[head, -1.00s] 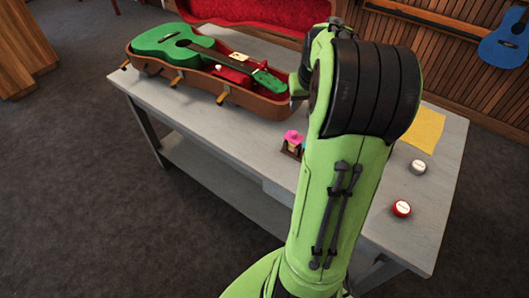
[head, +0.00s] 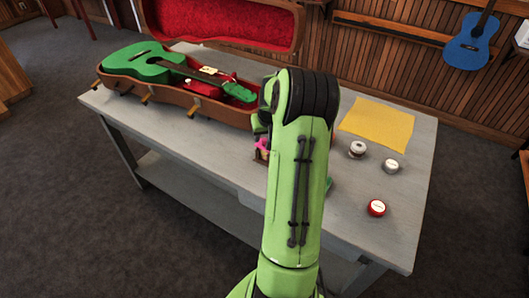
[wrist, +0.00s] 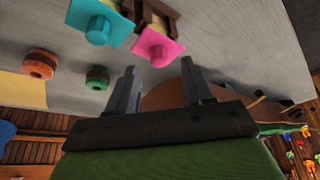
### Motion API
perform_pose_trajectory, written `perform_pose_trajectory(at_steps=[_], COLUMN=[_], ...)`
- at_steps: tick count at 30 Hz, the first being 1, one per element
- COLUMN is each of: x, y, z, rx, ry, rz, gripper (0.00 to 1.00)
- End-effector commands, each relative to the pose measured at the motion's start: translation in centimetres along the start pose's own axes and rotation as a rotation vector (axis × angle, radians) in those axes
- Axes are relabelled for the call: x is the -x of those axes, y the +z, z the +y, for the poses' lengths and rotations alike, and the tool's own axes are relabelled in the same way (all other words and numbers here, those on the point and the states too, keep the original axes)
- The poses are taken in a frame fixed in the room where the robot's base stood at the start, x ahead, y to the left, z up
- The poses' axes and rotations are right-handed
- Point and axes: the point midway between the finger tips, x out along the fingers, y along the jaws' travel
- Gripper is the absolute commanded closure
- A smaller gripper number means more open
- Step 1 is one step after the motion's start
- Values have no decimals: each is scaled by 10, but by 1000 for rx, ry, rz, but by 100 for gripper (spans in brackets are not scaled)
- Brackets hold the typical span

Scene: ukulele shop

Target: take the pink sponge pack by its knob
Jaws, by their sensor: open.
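The pink sponge pack (wrist: 158,47) is a flat pink square with a round knob. In the wrist view it sits at top centre, by a dark brown holder, beyond my open, empty gripper (wrist: 160,78). The knob is near the gap between the fingertips but apart from them. In the head view the pink pack (head: 262,147) shows only in part at the left edge of my arm, on the grey table (head: 215,155). My arm hides the gripper there.
A teal pack with a knob (wrist: 99,27) is close beside the pink one. A green ring (wrist: 97,78) and an orange ring (wrist: 39,64) are nearby.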

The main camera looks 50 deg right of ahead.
Motion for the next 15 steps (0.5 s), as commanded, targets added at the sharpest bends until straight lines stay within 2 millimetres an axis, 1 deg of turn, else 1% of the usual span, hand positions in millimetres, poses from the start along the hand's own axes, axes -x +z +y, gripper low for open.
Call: perform_pose_trajectory(at_steps=[1,4,6,11,12,14,15], x=[-14,-27,-30,-30,-29,-29,-29], y=[3,2,1,1,1,1,1], z=[1,0,1,1,1,0,0], rx=[-1,0,0,0,0,0,0], ry=[-2,-1,0,1,0,0,0], rz=[-3,-2,0,0,0,0,0], gripper=[49,49,49,49,52,61,67])
